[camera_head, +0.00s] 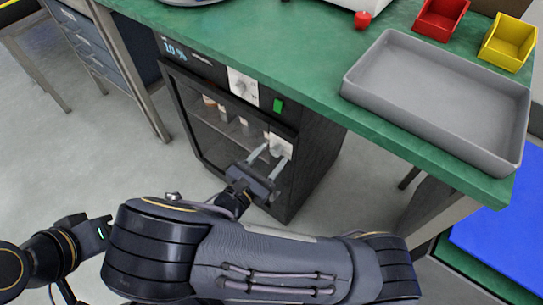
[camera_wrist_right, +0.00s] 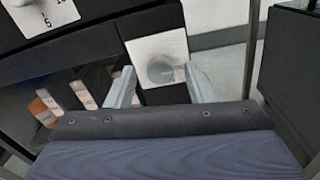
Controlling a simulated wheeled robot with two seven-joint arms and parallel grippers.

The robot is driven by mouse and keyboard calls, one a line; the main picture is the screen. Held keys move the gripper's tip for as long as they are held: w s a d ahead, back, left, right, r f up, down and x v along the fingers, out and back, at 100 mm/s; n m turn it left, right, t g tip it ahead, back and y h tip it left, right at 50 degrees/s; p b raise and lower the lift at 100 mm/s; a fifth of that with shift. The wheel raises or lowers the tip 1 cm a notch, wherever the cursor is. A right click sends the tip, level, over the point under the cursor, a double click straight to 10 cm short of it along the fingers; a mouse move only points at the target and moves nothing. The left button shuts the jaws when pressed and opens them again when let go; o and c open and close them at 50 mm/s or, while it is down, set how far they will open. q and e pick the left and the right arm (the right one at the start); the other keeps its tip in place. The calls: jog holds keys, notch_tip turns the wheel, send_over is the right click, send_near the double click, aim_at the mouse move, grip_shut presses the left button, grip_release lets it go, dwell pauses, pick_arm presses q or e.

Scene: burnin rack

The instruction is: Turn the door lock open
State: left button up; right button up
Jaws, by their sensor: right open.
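The door lock is a round grey knob on a white plate at the front right of a black cabinet; the knob (camera_wrist_right: 160,69) shows in the right wrist view, and its white plate (camera_head: 281,146) shows in the head view. My right gripper (camera_head: 268,159) is open at the lock. In the wrist view its two pale fingers stand either side of the knob, the right one close to its edge. I cannot tell whether either finger touches it. The cabinet's glass door (camera_head: 205,126) looks shut. My left gripper's fingers are not visible; only dark arm parts show at lower left.
A white dial (camera_head: 243,86) and a green switch (camera_head: 278,105) sit above the door. Small containers (camera_head: 210,101) stand behind the glass. The green bench top (camera_head: 320,60) overhangs the cabinet and bears a grey tray (camera_head: 365,93). Open floor lies left of the cabinet.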

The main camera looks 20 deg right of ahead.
jog(key=shift+w+d, duration=0.25)
jog(key=shift+d, duration=0.1)
jog(key=c, duration=1)
